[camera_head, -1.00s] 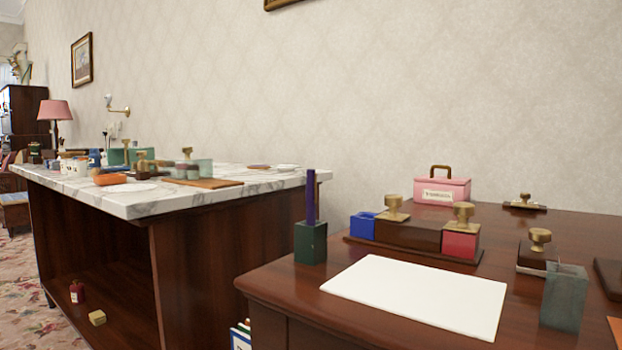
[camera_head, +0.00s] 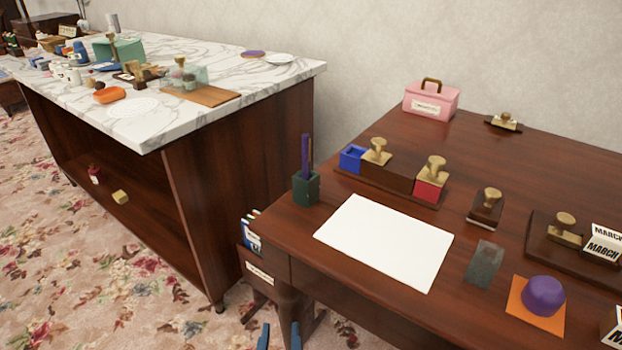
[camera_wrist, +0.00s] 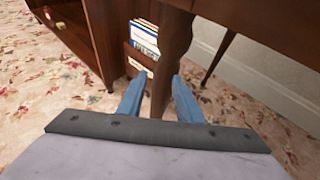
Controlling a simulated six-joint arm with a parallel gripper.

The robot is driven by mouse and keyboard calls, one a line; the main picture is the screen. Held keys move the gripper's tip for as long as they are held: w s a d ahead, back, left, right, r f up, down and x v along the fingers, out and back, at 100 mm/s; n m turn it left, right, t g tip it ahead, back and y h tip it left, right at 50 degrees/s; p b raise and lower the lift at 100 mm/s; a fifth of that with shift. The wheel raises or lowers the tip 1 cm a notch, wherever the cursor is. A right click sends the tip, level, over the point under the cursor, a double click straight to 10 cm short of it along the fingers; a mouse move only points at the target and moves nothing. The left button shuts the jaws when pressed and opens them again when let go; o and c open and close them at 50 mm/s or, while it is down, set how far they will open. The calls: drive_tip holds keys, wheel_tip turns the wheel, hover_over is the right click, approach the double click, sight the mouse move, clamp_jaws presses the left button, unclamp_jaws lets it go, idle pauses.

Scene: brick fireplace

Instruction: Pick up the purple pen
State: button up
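The purple pen (camera_head: 305,152) stands upright in a dark green square holder (camera_head: 306,189) at the left edge of the brown desk. A darker thin item stands beside it in the same holder. My gripper (camera_head: 280,336) shows at the bottom of the head view as two blue fingertips, below and in front of the desk. In the wrist view my gripper (camera_wrist: 160,90) has its two blue fingers spread apart with nothing between them, pointing toward a desk leg. The pen is not visible in the wrist view.
The brown desk (camera_head: 380,305) holds a white sheet (camera_head: 385,240), a stamp rack (camera_head: 388,184), a pink box (camera_head: 431,100) and a purple bowl-like object (camera_head: 543,295). A marble-topped counter (camera_head: 210,60) stands left. Files (camera_head: 251,235) sit low beside the desk.

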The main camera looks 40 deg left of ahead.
sight(308, 163)
drive_tip(key=s+a+r+n+t+y+p, duration=0.1)
drive_tip(key=s+a+r+n+y+p, duration=0.2)
drive_tip(key=r+p, duration=0.65)
drive_tip(key=a+r+n+t+y+p, duration=0.1)
drive_tip(key=a+r+n+y+p, duration=0.15)
drive_tip(key=r+n+p, duration=0.65)
drive_tip(key=w+r+m+t+h+p, duration=0.1)
drive_tip(key=w+r+m+h+p, duration=0.1)
drive_tip(key=w+r+m+p, duration=0.1)
drive_tip(key=w+d+r+m+t+h+p, duration=0.1)
drive_tip(key=w+r+m+h+p, duration=0.2)
drive_tip(key=w+m, duration=0.2)
drive_tip(key=w+d+r+m+t+h+p, duration=0.1)
drive_tip(key=w+r+m+t+h+p, duration=0.1)
drive_tip(key=w+r+m+p, duration=0.1)
drive_tip(key=shift+w+r+m+h, duration=0.2)
drive_tip(key=shift+w+m, duration=0.35)
drive_tip(key=shift+m, duration=0.4)
drive_tip(key=shift+w+r+m+h, duration=0.1)
drive_tip(key=shift+w+r+m, duration=0.15)
drive_tip(key=shift+w+m, duration=0.5)
drive_tip(key=shift+w+d+f+m+h+p, duration=0.1)
drive_tip(key=shift+w+d+m+h+p, duration=0.15)
drive_tip(key=shift+w+m+p, duration=0.4)
